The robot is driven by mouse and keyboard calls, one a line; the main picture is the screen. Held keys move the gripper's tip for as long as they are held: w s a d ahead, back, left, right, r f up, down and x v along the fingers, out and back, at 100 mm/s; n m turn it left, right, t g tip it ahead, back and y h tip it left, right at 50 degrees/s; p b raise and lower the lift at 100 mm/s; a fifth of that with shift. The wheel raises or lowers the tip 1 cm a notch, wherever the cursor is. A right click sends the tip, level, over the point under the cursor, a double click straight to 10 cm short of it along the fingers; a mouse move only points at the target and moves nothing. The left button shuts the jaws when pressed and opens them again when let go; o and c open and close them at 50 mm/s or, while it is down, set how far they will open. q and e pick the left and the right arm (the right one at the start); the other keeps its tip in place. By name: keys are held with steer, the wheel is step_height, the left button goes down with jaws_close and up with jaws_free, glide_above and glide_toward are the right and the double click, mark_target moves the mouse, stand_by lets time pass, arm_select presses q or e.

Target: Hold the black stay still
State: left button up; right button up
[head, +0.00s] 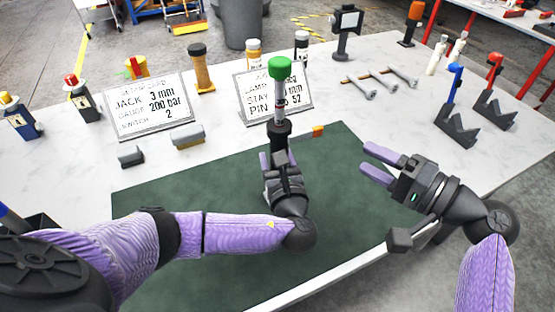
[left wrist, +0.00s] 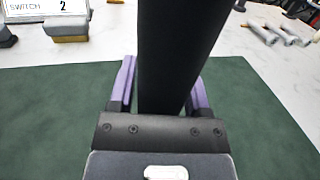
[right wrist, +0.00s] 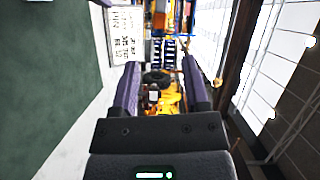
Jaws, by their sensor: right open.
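A black stay (head: 279,130) with a grey shaft and a green cap stands upright over the green mat. My left gripper (head: 277,160) is around its lower part. In the left wrist view the stay (left wrist: 180,50) fills the space between the purple fingers, which appear to press on both its sides. Its foot is hidden by the gripper. My right gripper (head: 370,160) is open and empty above the right part of the mat, apart from the stay. In the right wrist view nothing is between its fingers (right wrist: 160,80).
The green mat (head: 350,145) lies on a white table (head: 230,150). Two lettered cards (head: 147,105) stand behind it, with grey blocks (head: 187,135) in front. A small orange piece (head: 318,131) lies at the mat's far edge. Black notched blocks (head: 456,130) stand at right.

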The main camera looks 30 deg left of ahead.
arm_select(q)
jaws_close()
arm_select(e)
steer(key=shift+r, duration=0.1)
steer(key=shift+c, duration=1)
steer(key=r+n+h, duration=0.1)
steer(key=n, duration=0.1)
steer(key=r+n, duration=0.1)
steer(key=n, duration=0.1)
steer(key=s+r+n+t+h, duration=0.1)
steer(key=n, duration=0.1)
steer(key=shift+a+r+h, duration=0.3)
steer(key=shift+r, duration=0.05)
steer(key=c, duration=0.5)
steer(key=r+n+t, duration=0.1)
steer(key=n, duration=0.1)
steer(key=s+r+n+t+h, duration=0.1)
steer(key=r+n, duration=0.1)
steer(key=s+r+n+t, duration=0.1)
steer(key=shift+s+a+r+n, duration=0.15)
steer(key=shift+a+r+n, duration=0.05)
steer(key=shift+r+n, duration=0.2)
jaws_close()
